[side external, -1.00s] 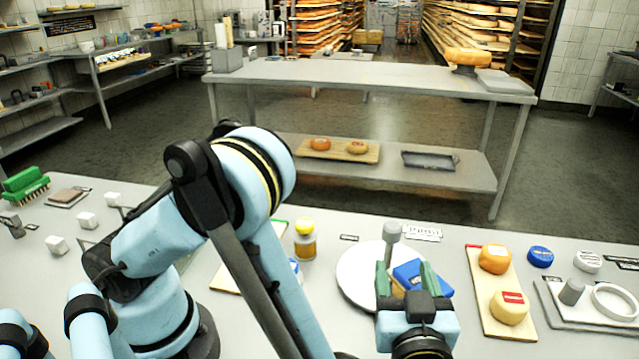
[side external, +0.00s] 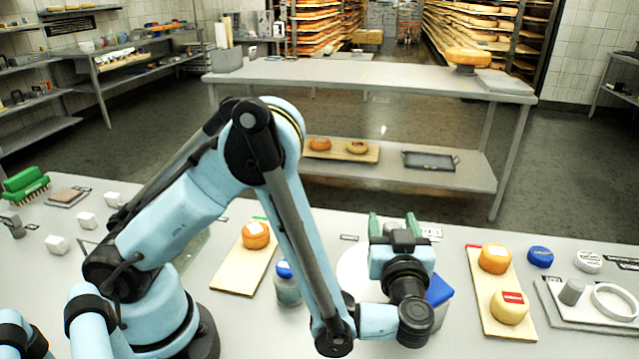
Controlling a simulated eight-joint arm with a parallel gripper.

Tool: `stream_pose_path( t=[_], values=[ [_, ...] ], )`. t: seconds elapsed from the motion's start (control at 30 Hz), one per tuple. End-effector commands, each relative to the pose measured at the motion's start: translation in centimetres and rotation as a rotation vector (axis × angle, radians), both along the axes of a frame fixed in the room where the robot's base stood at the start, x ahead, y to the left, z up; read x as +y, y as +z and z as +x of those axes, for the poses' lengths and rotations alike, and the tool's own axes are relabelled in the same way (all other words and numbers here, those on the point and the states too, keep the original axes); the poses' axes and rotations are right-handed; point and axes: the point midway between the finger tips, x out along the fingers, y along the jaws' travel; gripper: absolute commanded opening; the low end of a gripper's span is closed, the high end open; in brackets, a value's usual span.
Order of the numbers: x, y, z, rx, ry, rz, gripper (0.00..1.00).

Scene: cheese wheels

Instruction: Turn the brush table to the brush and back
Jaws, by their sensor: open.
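The white round brush table (side external: 352,266) lies on the bench, largely covered by my gripper and arm. A blue block (side external: 438,290), perhaps the brush, shows beside my wrist at the right of the disc. My gripper (side external: 393,224) is over the far side of the disc, with its two green fingers apart and pointing away from the camera. The grey upright post of the table is hidden behind my gripper, so I cannot tell whether it stands between the fingers.
An orange cheese (side external: 255,235) sits on a board to the left. A blue-capped jar (side external: 287,285) stands near my forearm. At the right, a board (side external: 477,282) carries two cheeses, and a tray (side external: 560,312) holds a white ring.

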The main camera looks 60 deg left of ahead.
Motion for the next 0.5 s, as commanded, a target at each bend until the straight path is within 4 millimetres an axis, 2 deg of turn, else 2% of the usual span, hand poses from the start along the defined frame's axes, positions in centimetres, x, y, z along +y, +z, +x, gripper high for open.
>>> stream_pose_path(
  t=[0.2, 0.27, 0.5],
  values=[
    [0.02, 0.00, 0.02, 0.000, 0.000, 0.000, 0.60],
    [0.02, 0.00, 0.01, 0.000, 0.000, 0.000, 0.52],
    [0.00, 0.00, 0.00, 0.000, 0.000, 0.000, 0.15]
  ],
)
